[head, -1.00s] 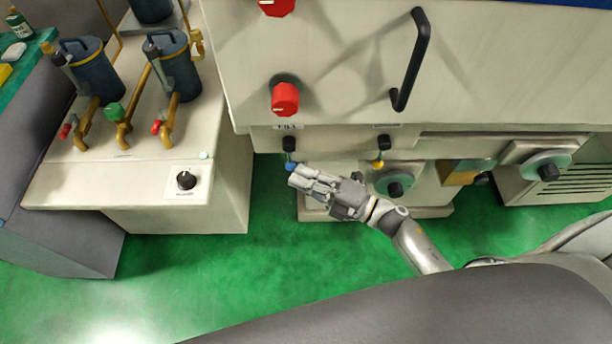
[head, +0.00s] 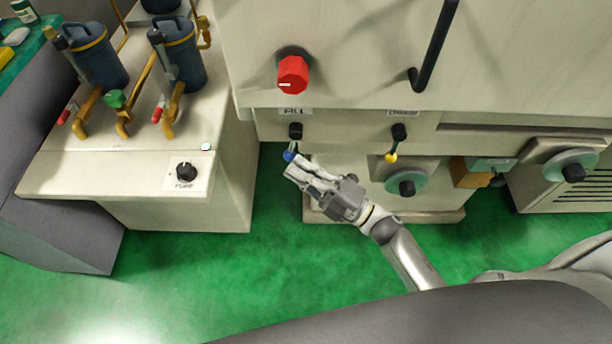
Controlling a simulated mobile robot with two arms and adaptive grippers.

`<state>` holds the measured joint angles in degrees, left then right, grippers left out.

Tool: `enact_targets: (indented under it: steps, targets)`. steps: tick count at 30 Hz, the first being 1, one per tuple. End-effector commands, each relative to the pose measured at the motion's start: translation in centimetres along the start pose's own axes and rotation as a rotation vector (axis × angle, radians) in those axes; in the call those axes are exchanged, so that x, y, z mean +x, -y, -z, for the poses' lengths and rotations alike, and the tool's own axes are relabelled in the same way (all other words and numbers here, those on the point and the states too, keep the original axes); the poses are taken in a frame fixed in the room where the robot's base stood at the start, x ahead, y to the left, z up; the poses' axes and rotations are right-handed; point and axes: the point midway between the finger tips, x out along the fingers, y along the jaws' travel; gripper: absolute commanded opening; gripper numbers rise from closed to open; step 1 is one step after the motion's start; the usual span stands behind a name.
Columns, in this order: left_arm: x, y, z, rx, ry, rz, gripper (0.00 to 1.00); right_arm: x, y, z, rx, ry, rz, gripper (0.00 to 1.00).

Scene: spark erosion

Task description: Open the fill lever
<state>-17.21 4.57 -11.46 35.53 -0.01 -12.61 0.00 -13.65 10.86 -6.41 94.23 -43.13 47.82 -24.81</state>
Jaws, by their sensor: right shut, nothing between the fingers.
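The fill lever is a short black lever (head: 295,131) with a blue ball tip (head: 289,155), under a small label on the machine front in the head view. The label is partly legible, ending in "LL". The lever hangs downward. My right gripper (head: 293,170) is shut and empty, its fingertips right at the blue ball from below. I cannot tell whether they touch it. My left gripper is not in view.
A similar lever with a yellow ball (head: 391,157) hangs to the right. A red knob (head: 293,75) and a black handle (head: 432,50) are above. A pump panel (head: 186,172) stands left, with green floor between.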

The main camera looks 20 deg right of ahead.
Motion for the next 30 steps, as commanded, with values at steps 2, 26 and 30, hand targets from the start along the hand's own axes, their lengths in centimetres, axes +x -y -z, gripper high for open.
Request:
enact_targets:
  steps: [2, 26, 30]
  targets:
    - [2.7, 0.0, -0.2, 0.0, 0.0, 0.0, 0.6, 0.2, 1.3, 0.1, 0.032, -0.001, -0.065, 0.0]
    - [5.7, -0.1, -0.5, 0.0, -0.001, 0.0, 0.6, 6.1, 0.1, 3.1, 0.124, -0.002, -0.249, 0.0]
    - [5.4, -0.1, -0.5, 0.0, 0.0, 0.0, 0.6, 6.9, -0.2, 3.5, 0.124, -0.002, -0.248, 0.0]
